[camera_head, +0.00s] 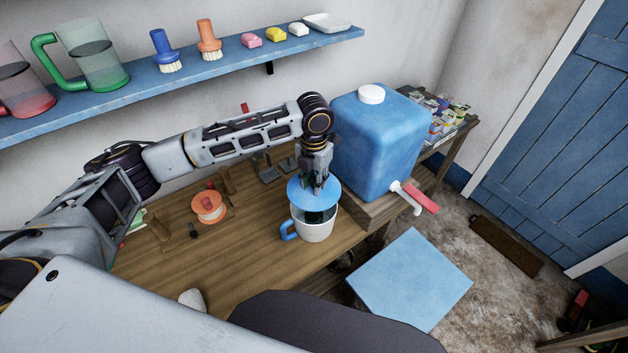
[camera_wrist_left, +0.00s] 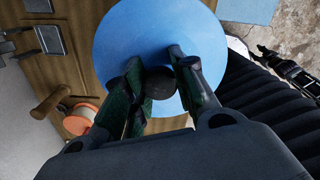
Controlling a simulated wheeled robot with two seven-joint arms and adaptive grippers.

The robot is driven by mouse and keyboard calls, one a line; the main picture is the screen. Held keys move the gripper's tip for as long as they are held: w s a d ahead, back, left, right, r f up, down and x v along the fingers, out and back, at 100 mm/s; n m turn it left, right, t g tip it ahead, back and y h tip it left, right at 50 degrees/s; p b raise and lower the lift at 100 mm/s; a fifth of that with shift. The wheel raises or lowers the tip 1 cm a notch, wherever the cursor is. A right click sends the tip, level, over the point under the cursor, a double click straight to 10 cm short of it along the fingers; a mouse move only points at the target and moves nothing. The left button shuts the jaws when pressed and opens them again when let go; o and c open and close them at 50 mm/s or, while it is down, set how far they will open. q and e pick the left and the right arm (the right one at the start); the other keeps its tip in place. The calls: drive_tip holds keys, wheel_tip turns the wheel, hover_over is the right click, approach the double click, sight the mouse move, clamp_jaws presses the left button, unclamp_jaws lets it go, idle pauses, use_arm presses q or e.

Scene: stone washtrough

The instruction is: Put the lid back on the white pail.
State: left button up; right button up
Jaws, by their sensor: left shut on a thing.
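The white pail (camera_head: 317,232), with a blue handle on its left side, stands upright on the wooden bench. My left gripper (camera_head: 316,188) points down over it and is shut on the dark knob of the blue round lid (camera_head: 298,190). The lid is over the pail, covering part of its mouth in the picture; a dark strip of opening shows below the lid's near edge, so the lid looks held a little above the rim. In the left wrist view the lid (camera_wrist_left: 125,40) fills the middle, with the knob (camera_wrist_left: 160,82) between the fingers. My right gripper is out of view.
A big blue water container (camera_head: 378,140) with a red-handled tap (camera_head: 415,198) stands close right of the pail. An orange spool (camera_head: 208,207) lies left on the bench (camera_head: 240,255). A blue shelf (camera_head: 215,62) with mugs and brushes runs behind. A light-blue square top (camera_head: 410,280) is in front.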

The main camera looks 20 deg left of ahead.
use_arm(q)
drive_tip(key=shift+m, duration=0.6)
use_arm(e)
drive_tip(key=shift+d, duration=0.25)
use_arm(q)
drive_tip(key=shift+f, duration=0.1)
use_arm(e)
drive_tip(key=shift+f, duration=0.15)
use_arm(q)
drive_tip(key=shift+f+b, duration=0.7)
drive_tip(key=shift+b, duration=0.25)
drive_tip(key=shift+f+b, duration=1.4)
drive_tip(key=shift+b, duration=0.25)
drive_tip(key=shift+f, duration=0.95)
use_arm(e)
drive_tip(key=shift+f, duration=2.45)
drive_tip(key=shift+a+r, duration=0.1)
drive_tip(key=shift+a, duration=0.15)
use_arm(q)
drive_tip(key=shift+p, duration=0.65)
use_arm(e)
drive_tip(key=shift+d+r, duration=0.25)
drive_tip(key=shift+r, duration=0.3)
